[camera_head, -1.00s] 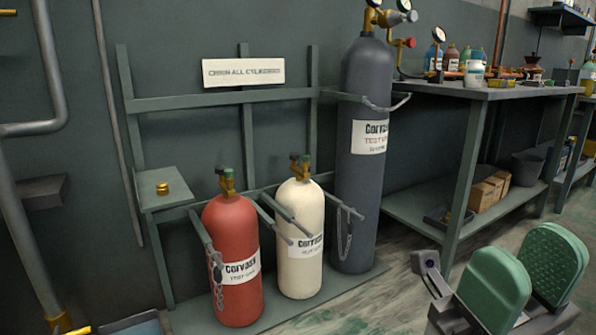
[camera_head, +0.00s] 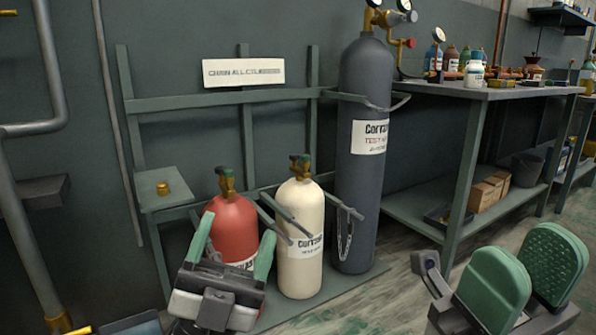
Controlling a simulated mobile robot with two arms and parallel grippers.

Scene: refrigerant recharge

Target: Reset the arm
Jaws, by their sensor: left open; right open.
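My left gripper (camera_head: 232,250) is at the lower left, open and empty, its two green-padded fingers apart. It is in front of the red cylinder (camera_head: 233,222) and hides its lower part; I cannot tell whether they touch. My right gripper (camera_head: 527,272) is at the lower right, open and empty, with its green pads apart above the floor. The cream cylinder (camera_head: 299,265) stands upright just right of the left gripper. The tall grey cylinder (camera_head: 362,200) stands upright behind, with a gauge and valve on top.
A green rack (camera_head: 218,100) with rails and chains surrounds the cylinders. A small shelf at left (camera_head: 178,196) holds a brass cap (camera_head: 163,188). A workbench (camera_head: 500,93) with bottles stands at the right, boxes (camera_head: 487,190) beneath it. The floor (camera_head: 385,300) between my grippers shows free room.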

